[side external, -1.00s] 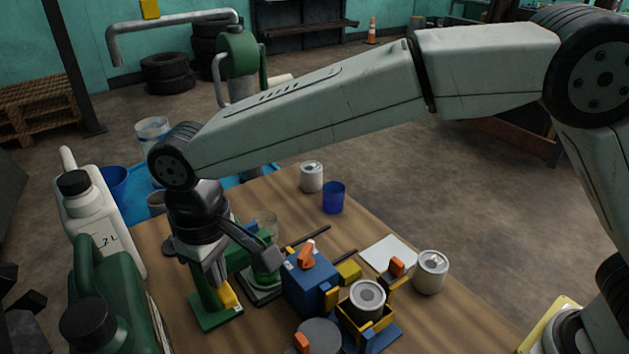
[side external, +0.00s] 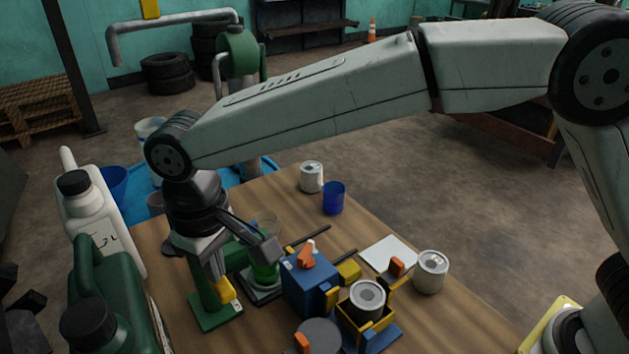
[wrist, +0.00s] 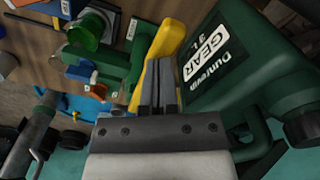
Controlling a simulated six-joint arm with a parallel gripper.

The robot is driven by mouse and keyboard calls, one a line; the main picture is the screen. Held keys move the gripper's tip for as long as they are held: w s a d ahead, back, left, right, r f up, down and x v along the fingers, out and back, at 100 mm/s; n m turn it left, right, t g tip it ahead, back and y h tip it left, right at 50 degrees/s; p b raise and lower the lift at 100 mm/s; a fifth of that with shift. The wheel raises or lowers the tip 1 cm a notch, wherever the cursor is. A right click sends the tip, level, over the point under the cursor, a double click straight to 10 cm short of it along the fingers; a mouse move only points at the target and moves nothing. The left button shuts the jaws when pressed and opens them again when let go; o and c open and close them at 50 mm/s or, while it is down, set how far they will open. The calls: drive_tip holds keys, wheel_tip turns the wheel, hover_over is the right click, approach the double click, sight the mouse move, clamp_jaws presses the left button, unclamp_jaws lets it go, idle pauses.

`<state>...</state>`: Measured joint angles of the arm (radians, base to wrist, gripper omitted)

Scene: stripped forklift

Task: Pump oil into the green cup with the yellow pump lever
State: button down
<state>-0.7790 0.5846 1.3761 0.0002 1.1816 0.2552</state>
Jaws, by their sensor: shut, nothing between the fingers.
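The yellow pump lever (side external: 227,289) sits on the green pump (side external: 207,308) at the table's left side. It also shows in the wrist view (wrist: 158,44), just beyond the fingertips. My gripper (side external: 219,272) is shut and empty, pointing down at the lever; its fingers appear to touch the lever, though the exact contact is hard to tell.
A green gear-oil can (wrist: 228,60) stands close beside my gripper in the wrist view. A white jug (side external: 95,215) is at the left. A blue box (side external: 310,285) with an orange switch and a can in a yellow holder (side external: 366,325) lie to the right.

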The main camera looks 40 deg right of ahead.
drive_tip(key=shift+r, duration=3)
drive_tip(key=shift+f, duration=0.15)
drive_tip(key=shift+f, duration=4.1)
drive_tip(key=shift+r, duration=4.25)
drive_tip(key=shift+f, duration=0.2)
